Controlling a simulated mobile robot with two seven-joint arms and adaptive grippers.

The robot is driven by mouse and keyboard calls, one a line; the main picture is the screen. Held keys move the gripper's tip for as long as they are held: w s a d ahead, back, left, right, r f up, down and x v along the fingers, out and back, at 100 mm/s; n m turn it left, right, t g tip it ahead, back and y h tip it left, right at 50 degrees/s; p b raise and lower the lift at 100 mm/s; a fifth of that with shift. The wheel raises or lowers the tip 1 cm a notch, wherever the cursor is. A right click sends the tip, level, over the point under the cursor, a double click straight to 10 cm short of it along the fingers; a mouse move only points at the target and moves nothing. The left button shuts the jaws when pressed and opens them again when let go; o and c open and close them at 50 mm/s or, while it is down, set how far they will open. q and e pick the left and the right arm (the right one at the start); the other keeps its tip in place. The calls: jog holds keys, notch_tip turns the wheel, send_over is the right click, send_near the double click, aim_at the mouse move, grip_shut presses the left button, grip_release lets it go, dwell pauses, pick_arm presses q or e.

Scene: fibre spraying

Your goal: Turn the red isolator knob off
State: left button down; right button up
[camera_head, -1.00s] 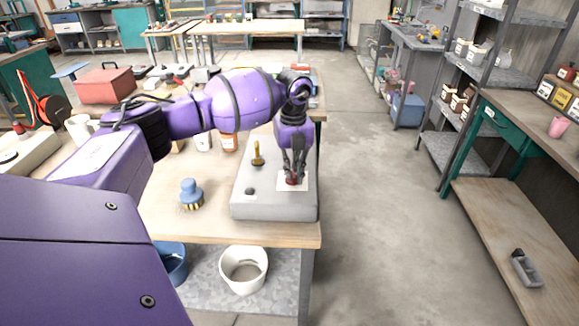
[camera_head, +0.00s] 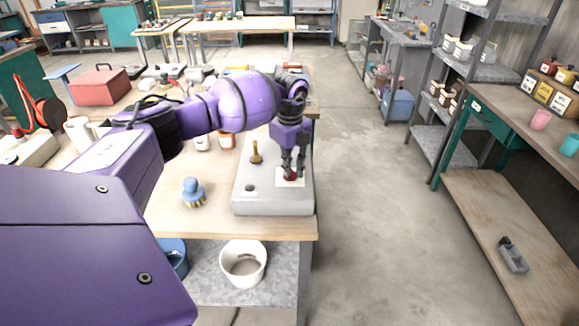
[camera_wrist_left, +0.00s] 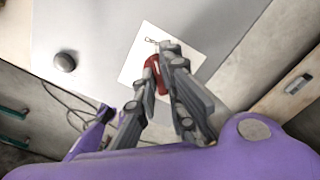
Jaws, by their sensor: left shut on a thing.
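The red isolator knob (camera_head: 290,176) sits on a white plate (camera_head: 283,183) on top of a grey box (camera_head: 270,203) on the workbench. My left gripper (camera_head: 294,170) comes down on it from above and is shut on the knob. The left wrist view also shows the red knob (camera_wrist_left: 150,72) between the fingers of the left gripper (camera_wrist_left: 160,65), with the white plate (camera_wrist_left: 131,68) around it. The fingers hide part of the knob. My right gripper is not in view.
A brass lever (camera_head: 256,153) and a dark button (camera_head: 249,188) stand on the same box. A blue brush (camera_head: 193,192) lies left of it on the bench. A white bucket (camera_head: 243,263) stands on the shelf below. The floor to the right is clear.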

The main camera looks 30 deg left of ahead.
pick_arm(q)
jog(key=c, duration=1.8)
grip_release()
jog(key=shift+c, duration=0.2)
notch_tip(320, 180, up, 12)
